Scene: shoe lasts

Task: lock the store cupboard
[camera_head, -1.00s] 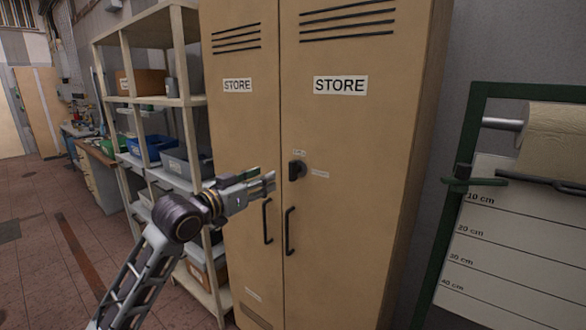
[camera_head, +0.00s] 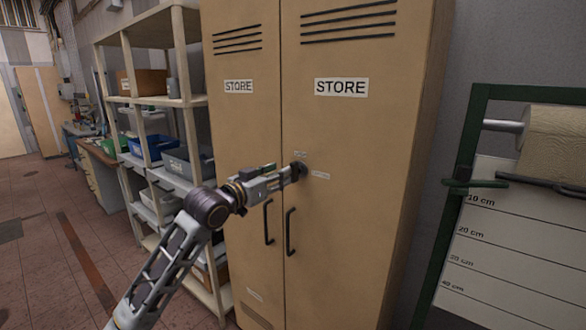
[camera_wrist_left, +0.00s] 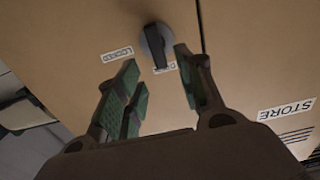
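The store cupboard (camera_head: 345,130) is tan with two closed doors, each marked STORE. A dark rotary knob (camera_head: 303,167) sits on the right door by the seam, partly hidden by my left gripper in the head view. In the left wrist view the knob (camera_wrist_left: 155,44) has a black bar pointing toward a small label partly hidden by a finger. Another small label (camera_wrist_left: 116,53) lies beside it, too blurred to read surely. My left gripper (camera_head: 293,173) is at the knob. Its green-padded fingers (camera_wrist_left: 158,75) are apart, with the knob just beyond the gap. My right gripper is out of view.
Two dark door handles (camera_head: 289,232) hang below the knob. A cream shelf rack (camera_head: 190,130) with bins stands close on the left. A green frame with a paper roll (camera_head: 552,140) stands at the right. The floor (camera_head: 50,260) at left is open.

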